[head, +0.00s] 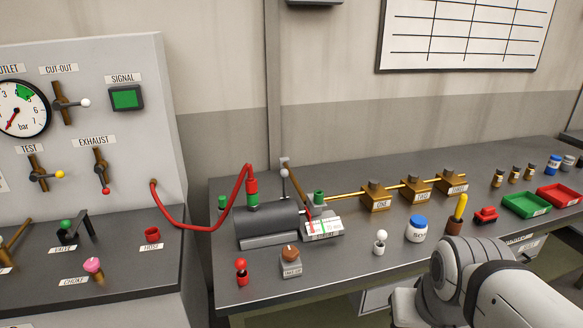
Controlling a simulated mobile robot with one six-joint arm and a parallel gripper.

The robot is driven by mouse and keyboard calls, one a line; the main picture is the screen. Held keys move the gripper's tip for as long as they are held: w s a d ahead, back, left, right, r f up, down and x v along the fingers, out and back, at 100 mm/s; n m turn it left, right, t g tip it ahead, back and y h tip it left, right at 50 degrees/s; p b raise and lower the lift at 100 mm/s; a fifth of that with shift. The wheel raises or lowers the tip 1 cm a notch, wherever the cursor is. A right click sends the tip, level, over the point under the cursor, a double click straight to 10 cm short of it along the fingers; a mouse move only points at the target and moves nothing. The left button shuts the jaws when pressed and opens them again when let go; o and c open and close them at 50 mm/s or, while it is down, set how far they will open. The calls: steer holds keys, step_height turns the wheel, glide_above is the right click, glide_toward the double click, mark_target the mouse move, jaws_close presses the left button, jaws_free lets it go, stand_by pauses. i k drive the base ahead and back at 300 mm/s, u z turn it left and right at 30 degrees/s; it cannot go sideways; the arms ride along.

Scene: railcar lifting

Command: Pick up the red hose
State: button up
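The red hose (203,228) is in the head view at left of centre. One end meets the side of the grey control cabinet. It sags across the gap, rises and bends over at the top. Its other end has a red collar above a green fitting (252,197) and stands on the dark cylinder (266,218) on the bench. My grey-white arm fills the lower right, well to the right of the hose. My gripper's fingers do not show, and nothing of mine touches the hose in this view.
A small red cup (152,234) with a HOSE label stands on the cabinet ledge. A lever with a white ball (285,173) rises just right of the hose end. A red-topped knob (241,268) and a brown-knobbed block (291,259) stand before the cylinder. Brass blocks line the bench's back.

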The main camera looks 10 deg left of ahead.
mark_target(250, 183)
steer(key=z, duration=0.15)
steer(key=i, duration=1.3)
steer(key=u, duration=0.35)
